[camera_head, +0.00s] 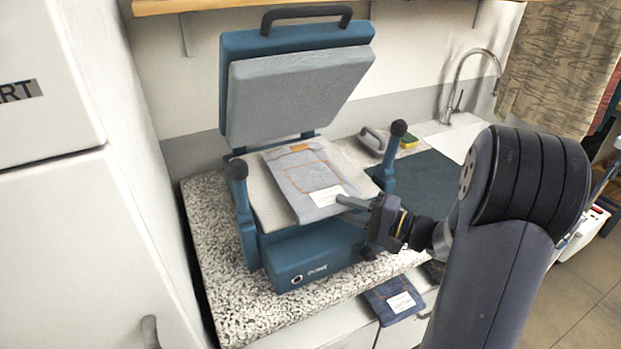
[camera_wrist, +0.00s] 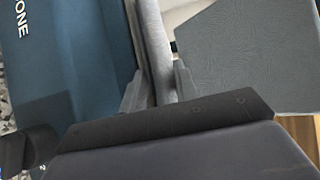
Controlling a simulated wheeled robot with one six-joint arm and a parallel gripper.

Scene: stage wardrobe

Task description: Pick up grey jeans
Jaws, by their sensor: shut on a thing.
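The grey jeans (camera_head: 305,178) are folded flat, with orange stitching and a white label at the near edge. They lie over the pale lower plate (camera_head: 263,207) of an open blue press (camera_head: 312,258). My gripper (camera_head: 346,208) reaches in from the right and is shut on the near edge of the jeans, beside the label. In the wrist view, the two fingers (camera_wrist: 158,82) stand on either side of a thin grey layer of the jeans (camera_wrist: 151,42). I cannot tell whether the jeans are lifted clear of the plate.
The press's grey upper plate (camera_head: 295,92) is tilted up above the jeans. Knobbed posts (camera_head: 240,205) flank the lower plate. Dark blue folded jeans (camera_head: 392,298) lie below the speckled counter edge (camera_head: 235,320). A faucet (camera_head: 470,56) and yellow-green sponge (camera_head: 408,141) are behind.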

